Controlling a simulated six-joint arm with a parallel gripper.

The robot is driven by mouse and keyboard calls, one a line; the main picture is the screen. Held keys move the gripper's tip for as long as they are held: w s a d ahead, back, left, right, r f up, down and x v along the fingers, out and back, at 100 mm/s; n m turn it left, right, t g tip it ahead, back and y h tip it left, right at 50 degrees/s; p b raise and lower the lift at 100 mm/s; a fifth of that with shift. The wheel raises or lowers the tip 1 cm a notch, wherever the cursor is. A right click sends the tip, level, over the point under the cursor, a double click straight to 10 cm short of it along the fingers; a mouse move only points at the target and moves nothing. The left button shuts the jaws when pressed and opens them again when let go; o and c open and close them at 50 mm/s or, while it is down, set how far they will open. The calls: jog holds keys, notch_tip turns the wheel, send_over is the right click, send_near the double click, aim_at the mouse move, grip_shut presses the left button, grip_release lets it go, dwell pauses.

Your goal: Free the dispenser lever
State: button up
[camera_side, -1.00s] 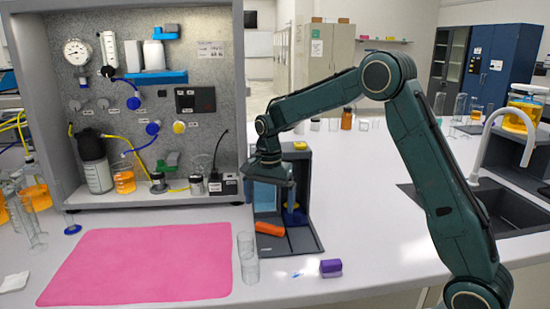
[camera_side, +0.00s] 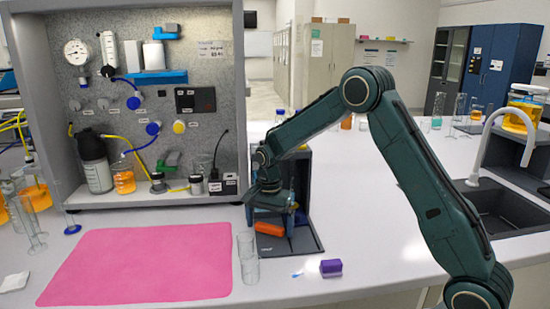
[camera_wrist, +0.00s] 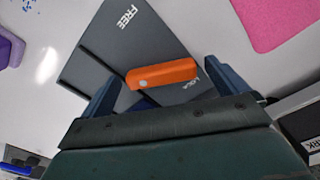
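The dispenser (camera_side: 303,165) is a dark grey open-fronted housing on a dark base plate (camera_side: 307,241), beside the grey rig. An orange bar (camera_side: 269,229) with rounded ends lies across the base. It also shows in the wrist view (camera_wrist: 162,74), with a pale round spot near one end. The base carries white lettering, "FREE" on one part and a second, partly legible word near the bar. A blue part shows beside and partly behind my gripper in the side view. My gripper (camera_wrist: 161,71) is open, its blue fingers on either side of the bar in the wrist view, apparently above it.
A purple block (camera_side: 331,267) lies in front on the bench. A pink mat (camera_side: 140,264) covers the bench at left. The grey rig (camera_side: 245,100) stands close on the left; a sink is at right.

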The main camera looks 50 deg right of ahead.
jog(key=c, duration=0.9)
jog(key=shift+o, duration=0.2)
jog(key=shift+n, duration=0.4)
jog(key=n, duration=0.3)
jog(key=a+n, duration=0.1)
jog(key=n, duration=0.1)
jog(key=shift+s, duration=0.3)
jog(key=n, duration=0.3)
jog(key=s+n, duration=0.1)
jog(key=n, duration=0.2)
jog(key=shift+a, duration=0.2)
jog(key=o, duration=1)
